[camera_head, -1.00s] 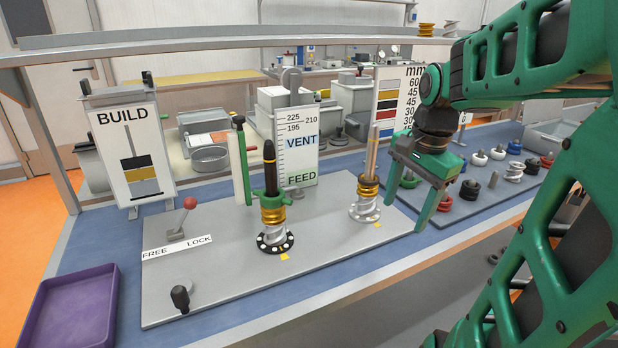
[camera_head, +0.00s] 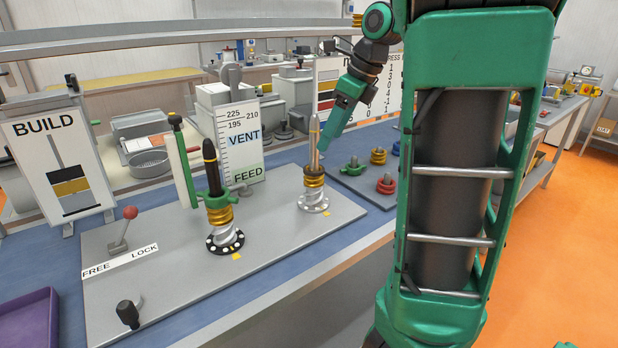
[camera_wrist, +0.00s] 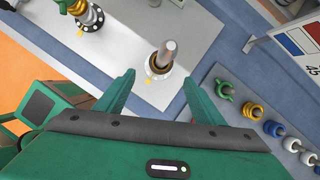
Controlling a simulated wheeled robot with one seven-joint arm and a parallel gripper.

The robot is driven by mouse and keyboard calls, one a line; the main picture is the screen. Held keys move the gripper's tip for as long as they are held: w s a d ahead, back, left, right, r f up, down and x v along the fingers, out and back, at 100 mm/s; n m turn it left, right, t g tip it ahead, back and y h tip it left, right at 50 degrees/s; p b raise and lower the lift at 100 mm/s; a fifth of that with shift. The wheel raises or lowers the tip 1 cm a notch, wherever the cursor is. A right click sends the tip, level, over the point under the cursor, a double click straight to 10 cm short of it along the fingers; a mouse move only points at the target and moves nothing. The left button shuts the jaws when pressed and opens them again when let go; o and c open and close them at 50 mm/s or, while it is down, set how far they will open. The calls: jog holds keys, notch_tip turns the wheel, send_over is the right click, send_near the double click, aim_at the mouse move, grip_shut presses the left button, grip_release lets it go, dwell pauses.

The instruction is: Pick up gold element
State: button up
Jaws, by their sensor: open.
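My gripper (camera_head: 326,140) is open, with its fingers pointing down beside the right shaft (camera_head: 314,145). In the wrist view my gripper (camera_wrist: 160,75) has nothing between its fingers, and the right shaft (camera_wrist: 168,52) stands just beyond the fingertips. Gold rings (camera_head: 314,182) sit low on the right shaft, above a silver screw piece (camera_head: 313,200). More gold rings (camera_head: 219,213) sit on the dark left shaft (camera_head: 210,165), under a green collar. A loose gold element (camera_head: 378,156) lies on the grey mat at the right; a gold element there also shows in the wrist view (camera_wrist: 250,111).
On the grey mat (camera_head: 352,180) a green element (camera_head: 352,166) and a red element (camera_head: 386,184) lie near the loose gold one. A red-knobbed lever (camera_head: 122,230) stands at the plate's left. A height gauge sign (camera_head: 238,140) stands behind the shafts. A purple tray (camera_head: 30,320) is at lower left.

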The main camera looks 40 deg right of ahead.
aim_at(317, 163)
jog(key=shift+w+x, duration=0.2)
jog(key=shift+x, duration=2.8)
jog(key=shift+w+f, duration=0.55)
jog(key=shift+f, duration=0.2)
jog(key=shift+w+f, duration=0.55)
jog(key=shift+f, duration=0.2)
jog(key=shift+a+f, duration=0.15)
jog(key=shift+f, duration=0.45)
jog(key=shift+f, duration=0.1)
jog(key=shift+c, duration=0.5)
jog(key=c, duration=1.2)
